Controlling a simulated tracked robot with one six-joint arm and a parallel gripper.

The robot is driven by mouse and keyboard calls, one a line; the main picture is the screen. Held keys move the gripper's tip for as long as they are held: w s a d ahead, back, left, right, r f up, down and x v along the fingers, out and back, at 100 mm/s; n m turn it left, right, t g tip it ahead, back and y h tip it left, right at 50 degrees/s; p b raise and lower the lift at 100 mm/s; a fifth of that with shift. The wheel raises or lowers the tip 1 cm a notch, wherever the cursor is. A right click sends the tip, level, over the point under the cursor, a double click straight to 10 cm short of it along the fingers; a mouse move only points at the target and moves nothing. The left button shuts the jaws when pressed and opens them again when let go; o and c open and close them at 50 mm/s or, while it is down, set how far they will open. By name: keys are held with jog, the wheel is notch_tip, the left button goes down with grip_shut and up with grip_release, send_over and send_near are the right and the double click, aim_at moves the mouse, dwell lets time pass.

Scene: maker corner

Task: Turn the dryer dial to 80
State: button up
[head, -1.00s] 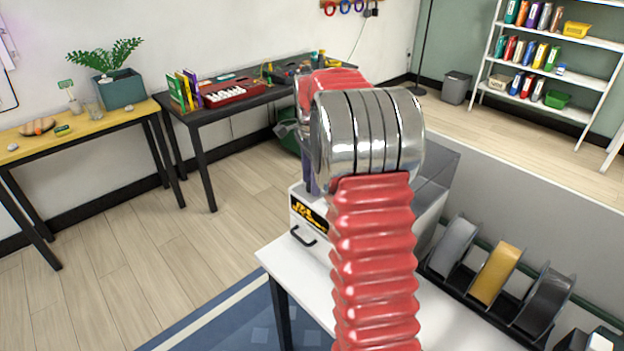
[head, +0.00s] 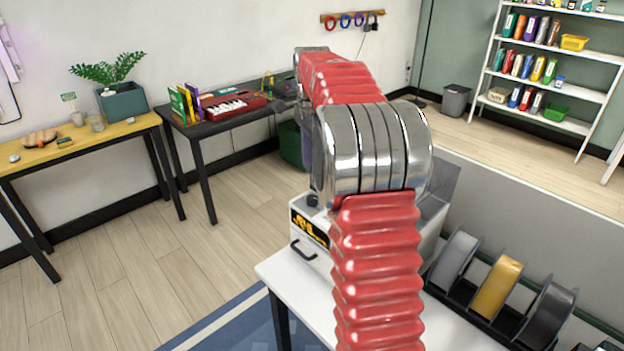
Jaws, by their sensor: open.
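The dryer (head: 312,236), a pale box with a black and yellow label and a dark handle, stands on a white table. My arm covers much of it. A small dark knob (head: 312,200) shows at its upper left edge; I cannot tell whether it is the dial, and no number is readable. My gripper (head: 284,90) shows only in part, as grey metal beyond my red arm, higher in the picture than the dryer. It is open. Its fingertips are hard to make out, and it appears apart from the dryer.
Spools (head: 497,286) stand in a dark rack right of the dryer, before a grey partition (head: 530,215). A black table (head: 225,122) with books and a small keyboard stands behind left. A wooden table (head: 90,135) holds a plant. The floor at left is clear.

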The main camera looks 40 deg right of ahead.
jog(key=shift+r, duration=2.1)
jog(key=s+a+f+n, duration=0.35)
jog(key=f+n, duration=0.25)
jog(key=n, duration=0.2)
jog(key=s+a+n+t, duration=0.5)
jog(key=s+a+n, duration=0.7)
jog(key=s+a, duration=1.1)
jog(key=shift+a+r+n+t, duration=0.15)
jog(key=shift+a+n+t, duration=0.15)
jog(key=shift+a, duration=0.3)
